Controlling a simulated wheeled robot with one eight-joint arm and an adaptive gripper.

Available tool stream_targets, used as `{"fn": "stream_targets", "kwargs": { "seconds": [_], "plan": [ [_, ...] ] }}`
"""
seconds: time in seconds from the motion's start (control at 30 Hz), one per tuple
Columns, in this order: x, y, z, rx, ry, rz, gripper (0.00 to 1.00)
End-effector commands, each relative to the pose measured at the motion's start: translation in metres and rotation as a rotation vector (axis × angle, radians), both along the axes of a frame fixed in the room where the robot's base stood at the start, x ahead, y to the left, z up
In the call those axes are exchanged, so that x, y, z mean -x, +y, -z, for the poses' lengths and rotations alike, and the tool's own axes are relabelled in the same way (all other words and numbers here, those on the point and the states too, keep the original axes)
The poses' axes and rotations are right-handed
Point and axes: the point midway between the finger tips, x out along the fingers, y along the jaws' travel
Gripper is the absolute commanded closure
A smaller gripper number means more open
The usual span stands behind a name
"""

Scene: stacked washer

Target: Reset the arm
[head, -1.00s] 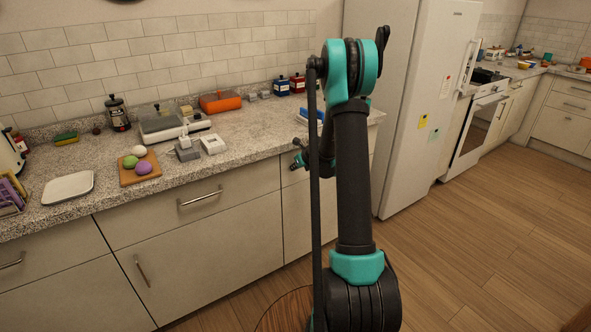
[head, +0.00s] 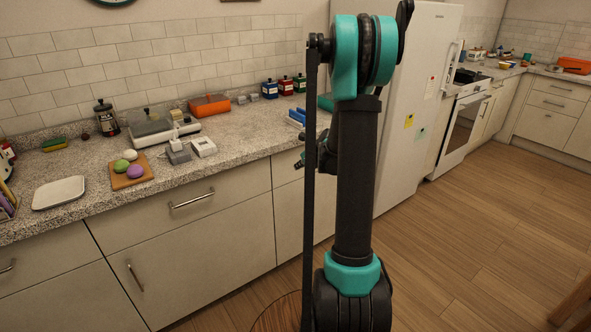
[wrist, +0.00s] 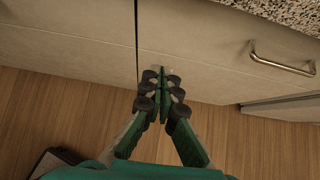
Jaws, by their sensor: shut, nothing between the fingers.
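My arm (head: 357,185), black with teal joints, rises from the bottom of the head view and folds over at the top. Its far end is mostly hidden behind the upright link. My gripper (wrist: 163,82) shows in the wrist view with its green fingers together and nothing between them. It points at the cream cabinet fronts, near the seam between two panels and below the counter edge. I cannot tell whether the fingertips touch the cabinet.
The granite counter (head: 237,135) holds a cutting board (head: 132,172) with egg-shaped items, a white plate (head: 59,192) and an orange box (head: 209,104). A drawer handle (wrist: 283,63) is right of my gripper. A white fridge (head: 418,100) stands right; wooden floor (head: 470,225) there is open.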

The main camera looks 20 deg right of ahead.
Motion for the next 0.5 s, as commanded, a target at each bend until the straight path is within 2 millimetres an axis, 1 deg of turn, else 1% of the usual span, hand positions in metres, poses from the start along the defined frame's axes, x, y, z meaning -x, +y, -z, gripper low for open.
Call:
{"fn": "stream_targets", "kwargs": {
  "seconds": [0.07,0.17,0.27,0.37,0.4,0.47,0.5],
  "plan": [
    [0.003,-0.001,-0.003,0.003,0.0,-0.003,1.0],
    [0.012,0.004,-0.007,0.041,-0.004,-0.043,1.0],
    [0.031,0.016,-0.012,0.148,-0.017,-0.159,1.0],
    [0.062,0.033,-0.018,0.315,-0.038,-0.348,1.0],
    [0.076,0.04,-0.02,0.389,-0.046,-0.435,1.0],
    [0.098,0.049,-0.022,0.499,-0.061,-0.567,1.0],
    [0.113,0.055,-0.023,0.57,-0.071,-0.658,1.0]
  ]
}}
